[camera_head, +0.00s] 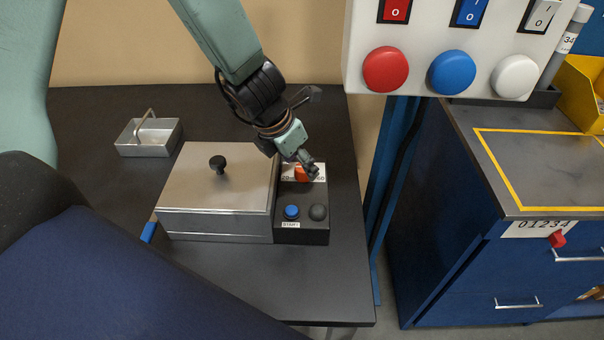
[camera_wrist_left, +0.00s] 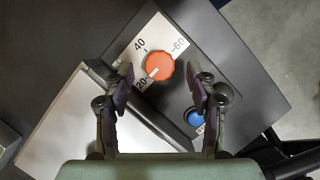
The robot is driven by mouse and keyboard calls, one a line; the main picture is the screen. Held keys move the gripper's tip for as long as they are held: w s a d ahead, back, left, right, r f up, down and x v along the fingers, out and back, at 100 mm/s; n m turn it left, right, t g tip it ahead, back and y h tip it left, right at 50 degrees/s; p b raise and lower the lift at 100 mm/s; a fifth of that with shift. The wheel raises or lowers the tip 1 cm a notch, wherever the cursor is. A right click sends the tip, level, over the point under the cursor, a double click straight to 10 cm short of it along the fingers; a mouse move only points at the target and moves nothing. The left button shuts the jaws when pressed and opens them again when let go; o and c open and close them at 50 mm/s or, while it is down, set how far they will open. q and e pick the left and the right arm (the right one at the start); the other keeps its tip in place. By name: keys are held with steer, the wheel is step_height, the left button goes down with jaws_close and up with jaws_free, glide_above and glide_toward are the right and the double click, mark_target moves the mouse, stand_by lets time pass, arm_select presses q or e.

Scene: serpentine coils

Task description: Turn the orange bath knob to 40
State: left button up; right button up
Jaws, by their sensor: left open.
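The orange bath knob (camera_head: 301,175) sits on the white dial plate of the black control box beside the metal bath. In the left wrist view the knob (camera_wrist_left: 160,65) has a white pointer mark directed towards 20 on its scale of 20, 40 and 60. My left gripper (camera_head: 309,165) is over the knob and hides part of it and the scale in the head view. In the left wrist view its two fingers are apart, one on each side of the knob, with nothing held. I cannot tell whether they touch it. My right gripper is not in view.
The control box also has a blue START button (camera_head: 291,212) and a black knob (camera_head: 318,212). The lidded metal bath (camera_head: 215,190) adjoins it on the left. A panel (camera_head: 430,75) with red, blue and white buttons hangs at upper right. The front of the table is clear.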

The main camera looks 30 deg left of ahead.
arm_select(q)
steer(key=shift+w+a+f+b, duration=0.15)
steer(key=shift+f+b, duration=0.35)
steer(key=shift+f, duration=0.35)
steer(key=shift+w+d+f, duration=0.3)
steer(key=shift+w+d, duration=0.1)
steer(key=shift+w, duration=0.05)
steer(key=shift+s+a, duration=0.2)
steer(key=shift+r, duration=0.1)
steer(key=shift+c, duration=0.8)
steer(key=shift+w+d, duration=0.15)
steer(key=c, duration=1)
